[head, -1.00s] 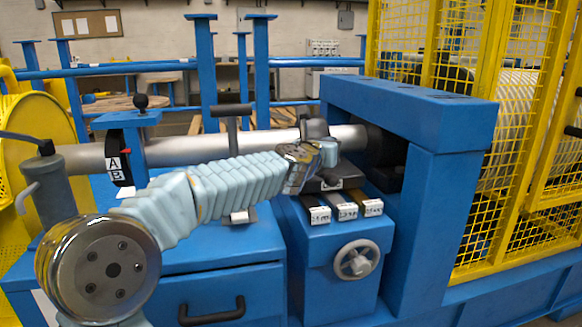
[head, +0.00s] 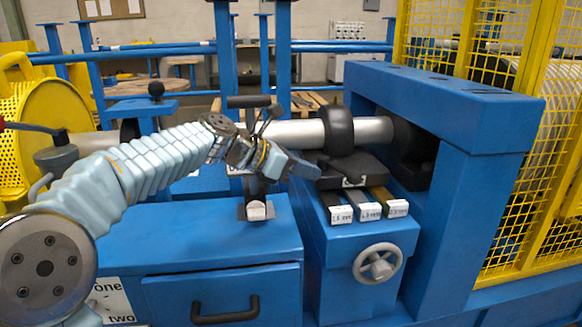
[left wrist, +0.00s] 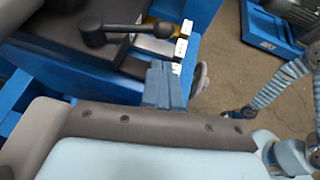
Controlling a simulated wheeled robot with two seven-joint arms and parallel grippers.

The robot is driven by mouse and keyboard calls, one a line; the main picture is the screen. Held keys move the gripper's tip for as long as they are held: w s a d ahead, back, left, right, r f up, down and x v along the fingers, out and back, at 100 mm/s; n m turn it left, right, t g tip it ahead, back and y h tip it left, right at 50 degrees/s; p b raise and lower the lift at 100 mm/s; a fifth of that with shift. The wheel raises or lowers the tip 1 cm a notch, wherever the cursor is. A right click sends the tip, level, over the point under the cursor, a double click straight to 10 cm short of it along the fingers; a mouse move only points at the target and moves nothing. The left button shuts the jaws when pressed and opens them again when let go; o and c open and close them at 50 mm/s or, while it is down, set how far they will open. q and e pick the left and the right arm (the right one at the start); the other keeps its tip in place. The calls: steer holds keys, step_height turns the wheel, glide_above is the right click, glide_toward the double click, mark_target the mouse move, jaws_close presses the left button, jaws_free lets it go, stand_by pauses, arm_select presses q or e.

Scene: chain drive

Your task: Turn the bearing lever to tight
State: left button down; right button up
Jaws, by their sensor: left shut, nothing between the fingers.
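My left gripper (head: 300,168) reaches in from the left in the head view. Its fingers are shut and empty, just left of the dark bearing block (head: 350,166) under the pipe. In the left wrist view the closed fingers (left wrist: 163,85) show beside a black lever (left wrist: 125,29) with a round hub and a knob, on a dark surface by white-labelled tabs. I take this as the bearing lever; they look apart. In the head view the lever is hard to make out against the block. My right arm shows small at the right of the wrist view; its gripper (left wrist: 234,115) is too small to read.
Labelled tabs (head: 369,211) stick out below the block, above a grey handwheel (head: 377,263). A black T-handle (head: 248,101) stands behind my left forearm. The pipe (head: 375,130) carries a black ring (head: 338,130). A blue frame (head: 480,200) blocks the right side.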

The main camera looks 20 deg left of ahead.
mark_target(338, 170)
arm_select(q)
steer(key=x, duration=0.4)
steer(key=r+x, duration=0.1)
steer(key=x, duration=0.2)
steer(key=shift+w+d, duration=0.2)
steer(key=shift+w, duration=0.05)
